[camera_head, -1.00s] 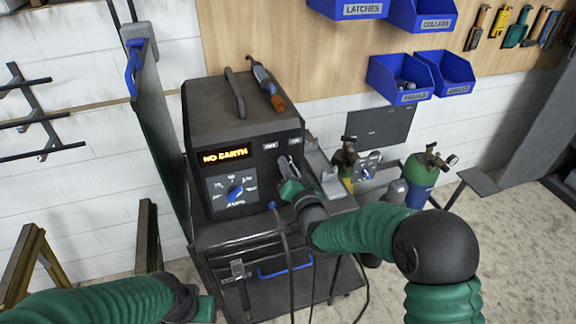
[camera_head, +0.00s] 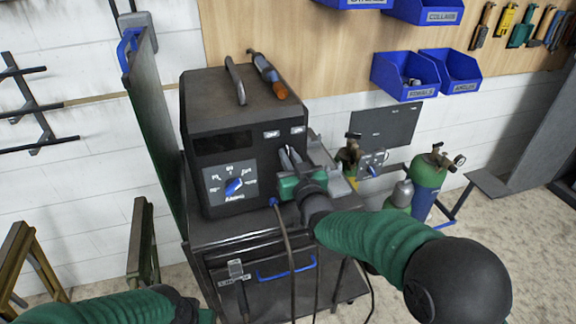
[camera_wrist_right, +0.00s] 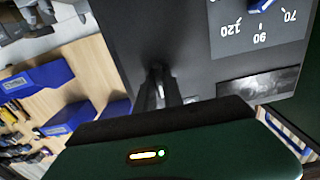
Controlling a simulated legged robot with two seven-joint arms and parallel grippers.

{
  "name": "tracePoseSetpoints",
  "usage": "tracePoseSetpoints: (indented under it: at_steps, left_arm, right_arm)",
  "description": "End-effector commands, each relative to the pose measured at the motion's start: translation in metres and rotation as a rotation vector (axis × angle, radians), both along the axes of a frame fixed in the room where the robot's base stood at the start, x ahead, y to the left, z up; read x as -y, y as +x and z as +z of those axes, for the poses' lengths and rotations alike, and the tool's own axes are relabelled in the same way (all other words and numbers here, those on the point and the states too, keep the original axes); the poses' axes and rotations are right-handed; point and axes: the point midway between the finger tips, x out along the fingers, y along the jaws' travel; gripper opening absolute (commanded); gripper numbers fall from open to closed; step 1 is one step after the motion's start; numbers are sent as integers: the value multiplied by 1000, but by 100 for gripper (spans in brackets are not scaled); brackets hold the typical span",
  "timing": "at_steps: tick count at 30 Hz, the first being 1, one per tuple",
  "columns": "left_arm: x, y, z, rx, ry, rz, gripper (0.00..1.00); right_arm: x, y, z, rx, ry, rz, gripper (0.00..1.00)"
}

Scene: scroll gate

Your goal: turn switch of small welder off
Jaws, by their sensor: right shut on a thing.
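The small welder (camera_head: 225,105) is a dark box on a cart, with a blue dial (camera_head: 234,187) and a dark display (camera_head: 222,143) on its front. My right gripper (camera_head: 289,156) is at the right part of the front panel, below two small white labels. Its fingers are shut on the switch, which they hide. In the right wrist view, the fingers (camera_wrist_right: 160,88) meet the dark panel, and the dial (camera_wrist_right: 262,5) shows at the top right. My left gripper (camera_head: 204,314) is low at the bottom edge, mostly cut off.
A green panel (camera_head: 158,140) stands close to the welder's left side. Gas cylinders (camera_head: 427,178) stand to the right. Cables (camera_head: 287,240) hang in front of the cart (camera_head: 225,235). Blue bins (camera_head: 402,75) hang on the wall, and pale floor is open at the right.

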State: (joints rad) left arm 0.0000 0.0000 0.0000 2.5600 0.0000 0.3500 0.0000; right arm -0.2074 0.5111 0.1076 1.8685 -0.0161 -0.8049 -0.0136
Motion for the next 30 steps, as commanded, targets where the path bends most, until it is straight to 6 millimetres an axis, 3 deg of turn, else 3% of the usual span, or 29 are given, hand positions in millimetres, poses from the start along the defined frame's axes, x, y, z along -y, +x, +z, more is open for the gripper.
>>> tracePoseSetpoints:
  at_steps: [1, 15, 30]
  left_arm:
    - [0, 0, -10, 0, 0, 0, 36]
    - [0, 0, -49, 0, 0, 0, 36]
    - [0, 0, -67, 0, 0, 0, 36]
  right_arm:
    - [1, 1, 4, 33, -37, -3, 0]
    - [-5, -1, 6, 167, -444, -1, 0]
    - [-8, -2, 7, 242, -680, 1, 0]
